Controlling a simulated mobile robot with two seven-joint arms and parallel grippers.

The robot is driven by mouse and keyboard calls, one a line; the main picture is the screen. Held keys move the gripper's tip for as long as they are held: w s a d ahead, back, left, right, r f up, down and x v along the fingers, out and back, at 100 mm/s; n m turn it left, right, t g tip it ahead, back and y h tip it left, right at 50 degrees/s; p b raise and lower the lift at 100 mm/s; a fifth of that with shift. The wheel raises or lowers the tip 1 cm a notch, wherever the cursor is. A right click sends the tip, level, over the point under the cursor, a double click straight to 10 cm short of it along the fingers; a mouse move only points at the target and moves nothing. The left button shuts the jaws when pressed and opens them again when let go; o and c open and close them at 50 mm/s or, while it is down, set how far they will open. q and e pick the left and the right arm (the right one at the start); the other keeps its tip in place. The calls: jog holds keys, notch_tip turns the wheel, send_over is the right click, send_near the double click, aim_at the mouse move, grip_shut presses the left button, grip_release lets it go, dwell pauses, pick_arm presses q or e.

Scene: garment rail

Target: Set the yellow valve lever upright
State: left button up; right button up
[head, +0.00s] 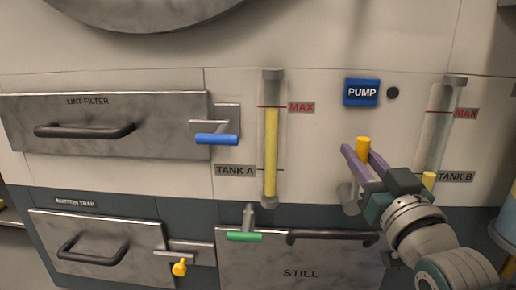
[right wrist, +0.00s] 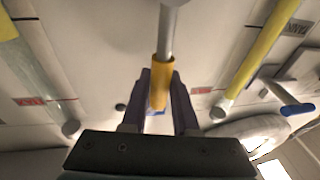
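The yellow valve lever (head: 362,148) stands out from the panel between the two tank gauges, below the PUMP button. Its yellow grip shows above my right gripper (head: 358,158); a grey fitting (head: 347,199) shows just below the fingers. In the right wrist view the yellow grip (right wrist: 161,82) lies between the two purple fingers, which look closed on it, and a grey rod (right wrist: 168,35) runs on from it. The gripper hides part of the lever in the head view, so I cannot tell its exact tilt. My left gripper is not in view.
A blue-handled lever (head: 216,139), a green-handled lever (head: 244,237) and a yellow latch knob (head: 179,267) sit to the left. The tank A gauge (head: 271,150) and tank B gauge (head: 437,130) flank my gripper. The PUMP button (head: 361,92) is above, the STILL door (head: 270,265) below.

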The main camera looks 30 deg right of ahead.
jog(key=o, duration=0.4)
jog(key=shift+s, duration=0.1)
jog(key=shift+s+a, duration=0.1)
jog(key=shift+s, duration=0.1)
jog(key=p+v, duration=0.3)
jog(key=v, duration=0.6)
jog(key=shift+s+f+p, duration=0.1)
jog(key=shift+s+p, duration=0.05)
jog(key=shift+p, duration=0.25)
